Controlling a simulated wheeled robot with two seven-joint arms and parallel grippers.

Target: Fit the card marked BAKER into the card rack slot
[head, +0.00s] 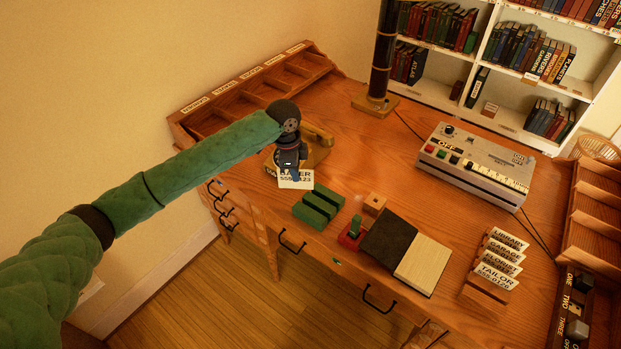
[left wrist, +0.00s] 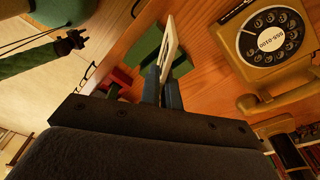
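My left gripper (head: 295,171) is shut on a white card (head: 297,181), held above the desk's front left part. In the left wrist view, the card (left wrist: 168,45) stands edge-on between the two fingers (left wrist: 162,88). The wooden card rack (head: 489,289) is at the desk's front right, well away from the gripper. It holds cards marked LIBRARY, GARAGE, FLORIST and TAILOR (head: 496,275). Its free slot cannot be made out. My right gripper (left wrist: 70,43) appears small in the left wrist view, its opening unclear.
A tan rotary telephone (left wrist: 268,48) is close to the left gripper. A grey machine (head: 475,165) stands behind.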

